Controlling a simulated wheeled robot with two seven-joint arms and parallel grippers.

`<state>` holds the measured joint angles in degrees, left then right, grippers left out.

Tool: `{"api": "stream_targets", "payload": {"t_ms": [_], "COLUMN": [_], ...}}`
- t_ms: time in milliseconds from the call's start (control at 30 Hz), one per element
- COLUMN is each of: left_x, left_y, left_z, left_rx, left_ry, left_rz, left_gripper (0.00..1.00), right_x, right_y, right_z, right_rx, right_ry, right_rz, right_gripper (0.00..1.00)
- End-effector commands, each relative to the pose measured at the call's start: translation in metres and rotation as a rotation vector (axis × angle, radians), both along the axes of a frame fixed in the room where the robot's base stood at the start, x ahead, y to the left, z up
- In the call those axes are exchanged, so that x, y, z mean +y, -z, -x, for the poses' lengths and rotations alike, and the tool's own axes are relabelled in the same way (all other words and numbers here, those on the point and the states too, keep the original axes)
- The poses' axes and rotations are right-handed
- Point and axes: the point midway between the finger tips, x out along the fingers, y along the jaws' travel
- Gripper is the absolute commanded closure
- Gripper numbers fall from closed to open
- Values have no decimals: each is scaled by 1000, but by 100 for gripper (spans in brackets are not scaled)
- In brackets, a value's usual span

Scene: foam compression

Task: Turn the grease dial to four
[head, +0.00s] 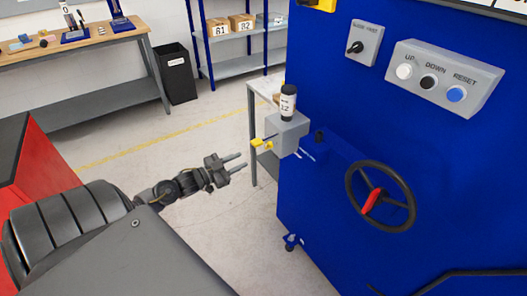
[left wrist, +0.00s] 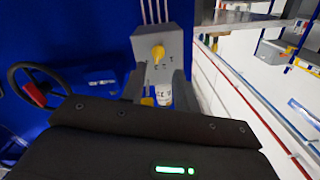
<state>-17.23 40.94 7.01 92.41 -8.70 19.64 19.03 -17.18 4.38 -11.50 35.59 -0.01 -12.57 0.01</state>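The grease dial is a yellow knob (head: 257,142) on a grey box (head: 287,133) fixed to the side of the blue machine. In the left wrist view the yellow knob (left wrist: 157,52) shows on the face of the grey box (left wrist: 145,43); its markings are too small to read. A black and white cartridge (head: 288,103) stands on the box. My left gripper (head: 243,161) is open and empty, apart from the knob, to its lower left in the head view. Its two fingers (left wrist: 158,88) also show in the left wrist view. My right gripper is not in view.
The blue machine (head: 325,215) fills the right side, with a black handwheel (head: 407,213) and a button panel (head: 443,78). A small table (head: 252,110) stands behind the grey box. A red cabinet (head: 42,165) is at left. Open floor lies around my left gripper.

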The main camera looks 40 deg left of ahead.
Motion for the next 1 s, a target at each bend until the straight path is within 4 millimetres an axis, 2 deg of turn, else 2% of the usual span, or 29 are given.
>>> {"api": "stream_targets", "payload": {"t_ms": [100,267,367,700,833,1000], "left_x": [-4,-5,-8,-26,-31,-34], "left_y": [-13,-15,-15,-15,-14,-13], "left_z": [-2,-7,-19,-79,-95,-104], "left_rx": [-26,-27,-28,-27,-26,-25], "left_ry": [25,24,22,21,21,21], "left_rz": [-4,-2,-1,0,-2,-2], "left_gripper": [69,69,69,69,69,69], "right_x": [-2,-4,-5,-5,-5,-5], "right_y": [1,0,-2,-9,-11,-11], "right_z": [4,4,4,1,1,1], "right_rx": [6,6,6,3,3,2], "right_ry": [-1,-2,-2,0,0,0], "right_rz": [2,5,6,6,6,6], "right_gripper": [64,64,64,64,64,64]}}
